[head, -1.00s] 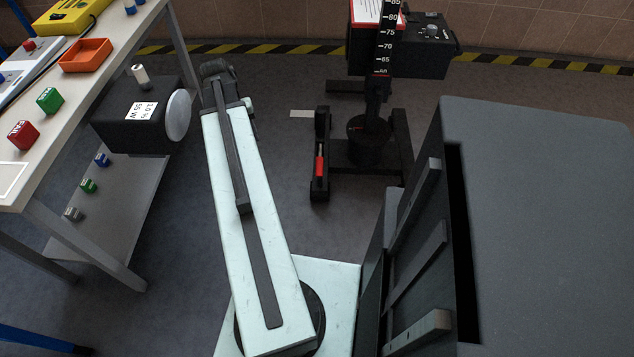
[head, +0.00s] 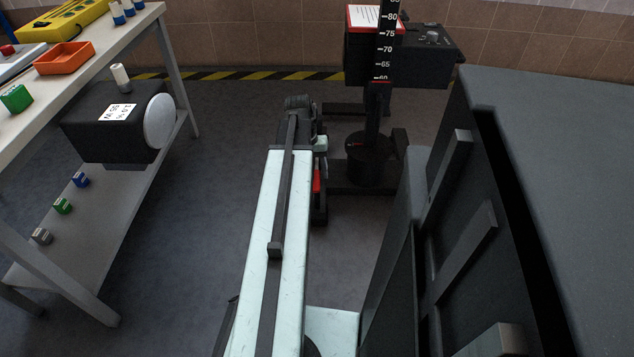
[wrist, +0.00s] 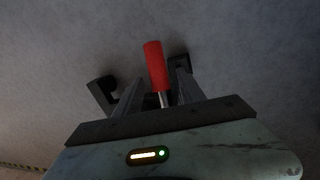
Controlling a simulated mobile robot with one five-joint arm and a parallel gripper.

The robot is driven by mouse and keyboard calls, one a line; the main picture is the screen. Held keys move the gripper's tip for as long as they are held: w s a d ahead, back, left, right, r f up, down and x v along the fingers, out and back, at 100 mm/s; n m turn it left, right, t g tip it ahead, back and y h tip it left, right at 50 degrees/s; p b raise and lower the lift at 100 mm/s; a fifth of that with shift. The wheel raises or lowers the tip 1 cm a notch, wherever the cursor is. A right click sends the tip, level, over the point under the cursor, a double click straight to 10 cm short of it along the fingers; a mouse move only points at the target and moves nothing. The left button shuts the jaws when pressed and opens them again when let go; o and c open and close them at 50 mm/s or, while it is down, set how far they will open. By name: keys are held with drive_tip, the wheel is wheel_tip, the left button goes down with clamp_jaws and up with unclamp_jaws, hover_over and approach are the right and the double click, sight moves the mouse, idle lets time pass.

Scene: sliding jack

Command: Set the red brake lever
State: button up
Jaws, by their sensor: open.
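The red brake lever (head: 317,182) is on the low black foot of the sliding stand, just right of my arm in the head view. My arm hides part of the lever and foot there. In the wrist view the red lever (wrist: 155,66) points up and away from a short metal shaft. My gripper (wrist: 151,80) is open, with its dark fingers on either side of the lever. I cannot tell whether either finger touches it. The fingers cannot be made out in the head view.
The black stand has a scale column (head: 385,50) and a black box (head: 425,62) on top. A workbench (head: 75,92) with a tray and blocks is at left. A large dark cabinet (head: 570,130) is close at right. Grey floor (head: 200,240) lies clear between bench and arm.

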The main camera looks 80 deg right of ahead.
drive_tip(key=shift+s+f+b, duration=0.2)
drive_tip(key=shift+f+b, duration=0.35)
drive_tip(key=shift+f, duration=0.7)
drive_tip(key=shift+r, duration=0.15)
drive_tip(key=shift+c, duration=0.4)
clamp_jaws()
drive_tip(key=shift+w, duration=0.15)
